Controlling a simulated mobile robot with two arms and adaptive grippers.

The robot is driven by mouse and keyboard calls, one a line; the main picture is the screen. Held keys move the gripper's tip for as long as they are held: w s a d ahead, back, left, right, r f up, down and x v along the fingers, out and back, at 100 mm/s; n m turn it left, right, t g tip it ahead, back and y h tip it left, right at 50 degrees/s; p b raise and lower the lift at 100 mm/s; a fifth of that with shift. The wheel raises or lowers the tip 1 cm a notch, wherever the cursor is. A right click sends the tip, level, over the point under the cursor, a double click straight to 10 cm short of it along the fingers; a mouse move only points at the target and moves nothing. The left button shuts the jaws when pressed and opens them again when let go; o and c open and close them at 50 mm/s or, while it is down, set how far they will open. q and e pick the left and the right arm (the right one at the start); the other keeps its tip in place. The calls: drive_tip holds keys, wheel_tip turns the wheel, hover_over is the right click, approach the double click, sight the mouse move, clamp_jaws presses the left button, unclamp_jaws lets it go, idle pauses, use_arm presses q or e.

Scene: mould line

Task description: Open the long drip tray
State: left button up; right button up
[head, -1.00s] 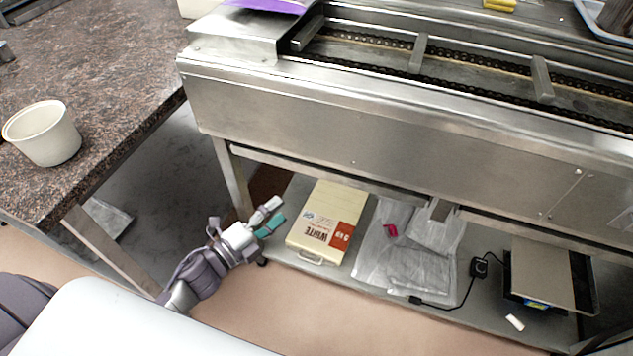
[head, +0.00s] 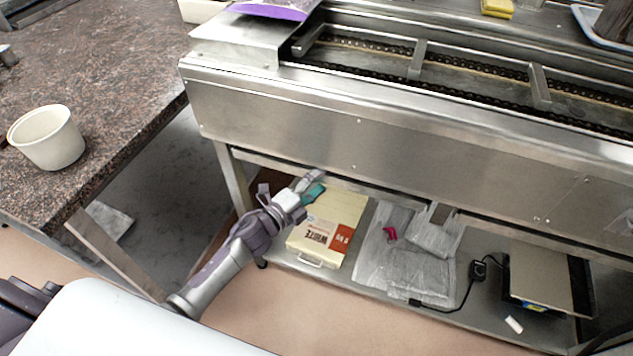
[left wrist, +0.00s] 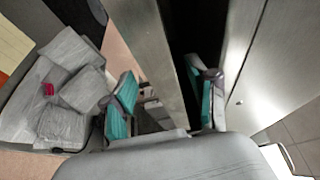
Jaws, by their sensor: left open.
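The long drip tray (head: 268,162) shows as a thin metal edge running under the front panel of the steel chain conveyor. My left gripper (head: 311,186) is at this edge, near the tray's left part. In the left wrist view, my left gripper (left wrist: 165,100) is open, its two teal-padded fingers apart. A metal strip that looks like the tray's front edge (left wrist: 152,50) runs between the fingers. I cannot tell whether either finger touches it. A dark gap lies between the strip and the conveyor panel. My right gripper is not in view.
The lower shelf holds a yellow-and-orange box (head: 318,238), grey plastic bags (head: 385,270) and a flat scale (head: 541,275) with a cable. A granite counter (head: 110,90) with a white tub (head: 47,138) stands at left. The floor in front is clear.

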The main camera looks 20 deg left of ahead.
use_arm(q)
clamp_jaws()
idle(0.4)
